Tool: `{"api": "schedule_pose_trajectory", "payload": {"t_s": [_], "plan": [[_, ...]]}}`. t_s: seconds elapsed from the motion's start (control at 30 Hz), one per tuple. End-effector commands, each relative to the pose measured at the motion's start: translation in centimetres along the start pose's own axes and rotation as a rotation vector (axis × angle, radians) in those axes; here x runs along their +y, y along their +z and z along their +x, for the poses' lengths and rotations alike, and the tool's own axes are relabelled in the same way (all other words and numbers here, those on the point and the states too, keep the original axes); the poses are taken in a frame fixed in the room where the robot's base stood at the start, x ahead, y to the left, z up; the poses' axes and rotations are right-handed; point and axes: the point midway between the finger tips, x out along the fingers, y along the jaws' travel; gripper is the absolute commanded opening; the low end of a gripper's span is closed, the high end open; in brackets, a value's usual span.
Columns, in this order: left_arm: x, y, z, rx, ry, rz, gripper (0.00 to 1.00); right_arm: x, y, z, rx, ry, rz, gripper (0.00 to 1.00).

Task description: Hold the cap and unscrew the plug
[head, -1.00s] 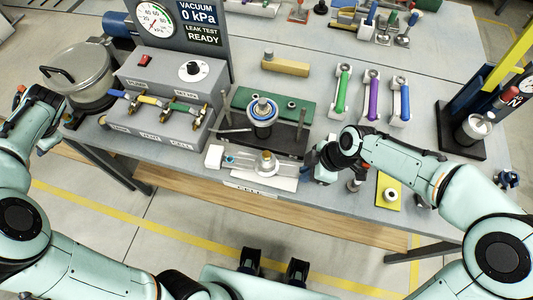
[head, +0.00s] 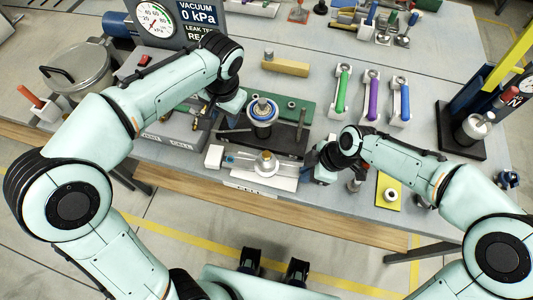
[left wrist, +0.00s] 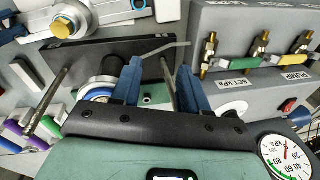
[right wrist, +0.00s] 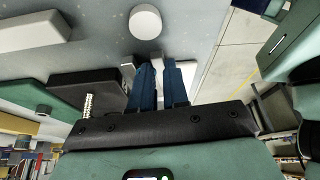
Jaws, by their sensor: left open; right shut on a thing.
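A round fitting with a blue ring and a grey metal top (head: 263,110) stands on a dark fixture; I take it for the cap and plug but cannot tell them apart. It shows in the left wrist view (left wrist: 98,92), partly behind a finger. A second fitting with a brass-coloured knob (head: 266,160) sits on a pale block in front. My left gripper (head: 228,108) is open and empty, left of the blue-ringed fitting; its fingers are apart in the left wrist view (left wrist: 160,85). My right gripper (head: 322,166) is shut on a narrow grey piece (right wrist: 158,72), right of the front block.
A grey valve panel (head: 160,120) stands left, partly behind my left arm. A green base (head: 295,103) lies behind the fixture. Several coloured handles (head: 342,92) and a yellow pad (head: 388,203) lie to the right. A pot (head: 80,70) stands far left.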

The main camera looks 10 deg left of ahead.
Motion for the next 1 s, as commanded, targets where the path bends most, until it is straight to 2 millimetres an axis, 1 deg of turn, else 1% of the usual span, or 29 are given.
{"api": "schedule_pose_trajectory", "payload": {"t_s": [0.03, 0.1, 0.2, 0.3, 0.33, 0.43, 0.53, 0.8, 1.0], "plan": [[2.3, -0.2, -0.6, -0.004, 0.031, 0.012, 0.44, 0.0, 0.0, 0.0, 0.000, 0.001, 0.000, 0.00], [5.1, -0.2, -1.4, -0.011, 0.071, 0.023, 0.44, 0.0, 0.0, 0.0, 0.000, 0.001, 0.000, 0.00], [8.2, 0.1, -2.2, -0.027, 0.115, 0.033, 0.44, 0.0, 0.0, 0.0, 0.000, 0.001, 0.000, 0.00], [10.3, 0.5, -2.9, -0.039, 0.144, 0.043, 0.44, 0.0, 0.0, 0.0, 0.000, 0.000, 0.000, 0.00], [10.7, 0.5, -3.0, -0.041, 0.150, 0.045, 0.44, 0.0, 0.0, 0.0, 0.000, 0.000, 0.000, 0.00], [11.5, 0.7, -3.2, -0.048, 0.162, 0.049, 0.44, 0.0, 0.0, 0.0, 0.000, 0.000, 0.000, 0.00], [11.9, 0.8, -2.7, -0.052, 0.165, 0.049, 0.44, 0.0, 0.0, 0.0, 0.000, 0.000, 0.000, 0.00], [12.3, 1.0, 0.4, -0.052, 0.163, 0.049, 0.44, 0.0, 0.0, 0.0, 0.000, 0.000, 0.000, 0.00], [12.5, 1.0, 2.1, -0.050, 0.163, 0.048, 0.44, 0.0, 0.0, 0.0, 0.000, 0.000, 0.000, 0.00]]}}
